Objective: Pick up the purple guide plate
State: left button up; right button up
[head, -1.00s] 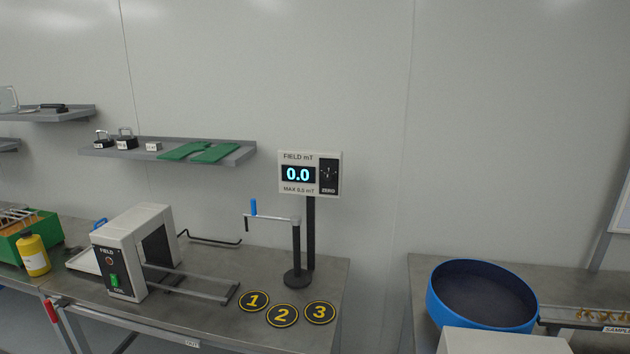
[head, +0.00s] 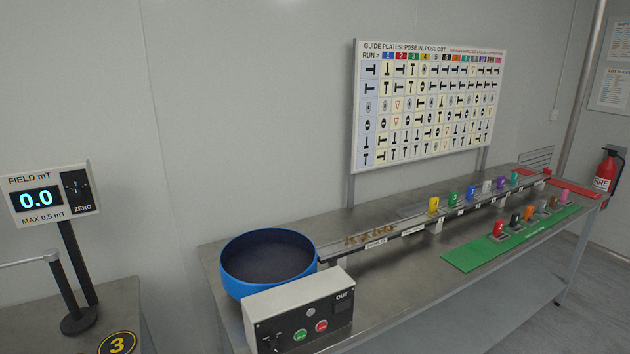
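The purple guide plate (head: 502,183) stands upright on the long rail (head: 400,231) on the right bench, toward its far end. It sits between a white plate (head: 487,187) and a teal plate (head: 515,177). It is small in the head view, so its fine shape cannot be told. Neither of my grippers is in view.
A green mat (head: 470,257) with several coloured plates lies in front of the rail. A blue bowl (head: 268,287) and a control box (head: 298,311) stand at the bench's near left. A guide plate chart (head: 428,104) stands behind. A fire extinguisher (head: 606,172) is at far right.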

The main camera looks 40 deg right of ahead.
aim_at(500, 188)
jog(key=z, duration=2.3)
jog(key=i+l+z, duration=0.35)
jog(key=i, duration=0.15)
jog(key=i+z, duration=0.3)
jog(key=i, duration=0.2)
jog(key=i+l, duration=0.15)
jog(key=i, duration=0.6)
jog(key=i+l, duration=0.2)
jog(key=i, duration=0.6)
